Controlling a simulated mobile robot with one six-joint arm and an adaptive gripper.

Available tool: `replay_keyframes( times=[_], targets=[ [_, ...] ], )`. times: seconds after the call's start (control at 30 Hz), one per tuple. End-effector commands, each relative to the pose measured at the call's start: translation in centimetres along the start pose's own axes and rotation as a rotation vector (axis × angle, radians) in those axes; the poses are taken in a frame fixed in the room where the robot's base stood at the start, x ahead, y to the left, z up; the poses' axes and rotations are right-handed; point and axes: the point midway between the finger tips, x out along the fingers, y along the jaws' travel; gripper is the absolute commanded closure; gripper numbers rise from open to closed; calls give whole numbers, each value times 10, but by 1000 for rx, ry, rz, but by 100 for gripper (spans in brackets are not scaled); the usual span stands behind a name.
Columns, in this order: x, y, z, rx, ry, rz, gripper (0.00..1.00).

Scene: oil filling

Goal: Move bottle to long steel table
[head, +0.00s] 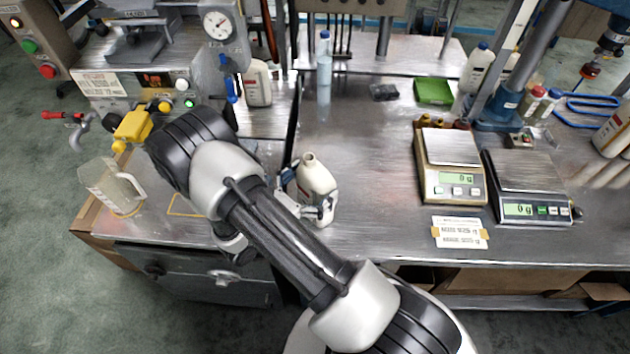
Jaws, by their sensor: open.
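A white open-topped bottle (314,176) stands upright near the front left end of the long steel table (372,165). My gripper (324,208) is low at the front of this bottle. Its fingers are open and very close to the bottle's lower part. I cannot tell whether they touch it. My arm crosses the view from the bottom and hides part of the gripper and the area left of the bottle.
Two scales (452,182) (530,190) stand on the table to the right, with a label card (460,232) in front. A blue-capped clear bottle (324,70) and a green tray (433,92) are farther back. A filling machine (150,85) and clear jug (108,185) are left. The table's middle is clear.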

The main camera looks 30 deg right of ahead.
Motion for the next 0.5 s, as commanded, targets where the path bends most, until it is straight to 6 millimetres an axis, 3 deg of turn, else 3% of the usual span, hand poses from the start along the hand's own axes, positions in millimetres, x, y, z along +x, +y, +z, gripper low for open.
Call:
replay_keyframes(
  times=[0.27,0.5],
  targets=[
    [0,0,4,0,0,0,0],
    [-41,2,5,-1,0,8,0]
  ],
)
